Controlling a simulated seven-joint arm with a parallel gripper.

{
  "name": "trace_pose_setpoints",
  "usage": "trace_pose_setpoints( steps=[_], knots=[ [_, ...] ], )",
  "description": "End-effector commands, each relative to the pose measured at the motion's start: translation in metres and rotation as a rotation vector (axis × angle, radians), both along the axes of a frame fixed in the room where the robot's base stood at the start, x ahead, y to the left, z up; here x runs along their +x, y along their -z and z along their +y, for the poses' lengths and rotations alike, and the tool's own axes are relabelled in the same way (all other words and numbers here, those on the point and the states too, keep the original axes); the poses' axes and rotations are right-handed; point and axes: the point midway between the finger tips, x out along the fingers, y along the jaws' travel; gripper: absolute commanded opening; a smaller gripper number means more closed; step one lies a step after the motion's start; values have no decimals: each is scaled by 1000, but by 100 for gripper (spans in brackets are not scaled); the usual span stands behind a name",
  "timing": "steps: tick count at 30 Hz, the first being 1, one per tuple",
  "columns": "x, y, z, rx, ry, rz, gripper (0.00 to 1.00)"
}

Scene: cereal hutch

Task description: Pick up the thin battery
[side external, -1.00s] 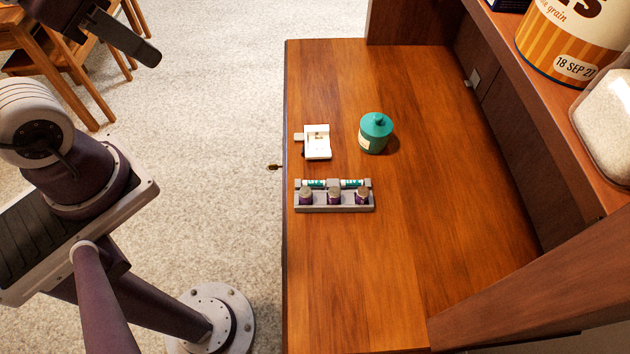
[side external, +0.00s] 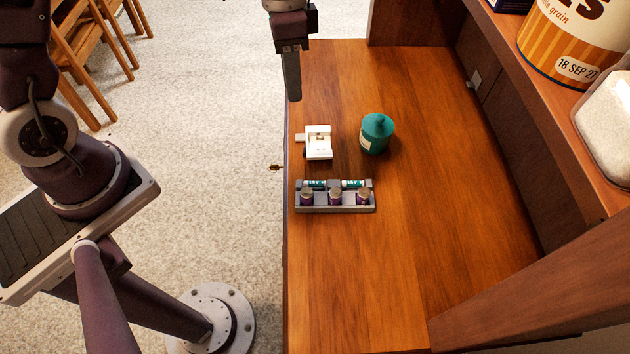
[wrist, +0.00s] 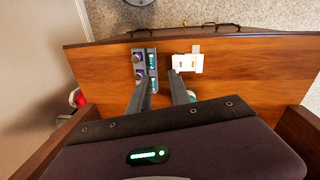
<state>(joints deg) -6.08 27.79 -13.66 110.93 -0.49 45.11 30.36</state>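Two thin teal-and-white batteries, left (side external: 317,184) and right (side external: 352,184), lie along the back of a grey holder (side external: 334,209) on the wooden top. In the wrist view a thin battery (wrist: 152,58) shows in the holder, partly hidden by my left finger lower down. My gripper (side external: 293,97) hangs above the top's left side, behind the holder and well apart from it. In the wrist view its two fingers (wrist: 162,78) are spread with nothing between them.
A white device (side external: 318,146) with an open bay lies behind the holder. A shelf with a large striped tin (side external: 570,45) overhangs the right side. The wood in front of the holder is clear.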

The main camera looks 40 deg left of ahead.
Motion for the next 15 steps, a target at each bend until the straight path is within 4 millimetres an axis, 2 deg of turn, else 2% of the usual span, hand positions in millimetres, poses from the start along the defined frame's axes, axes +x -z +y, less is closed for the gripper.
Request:
trace_pose_setpoints(
  steps=[1, 3, 6, 9, 15],
  knots=[
    [8, 34, -8, -39, 44, 60, 24],
    [16, 74, -19, -96, 106, 117, 24],
    [18, 118, -32, -164, 161, 169, 24],
    [17, 141, -39, -203, 187, 195, 24],
    [9, 165, -46, -213, 196, 204, 24]
  ],
)
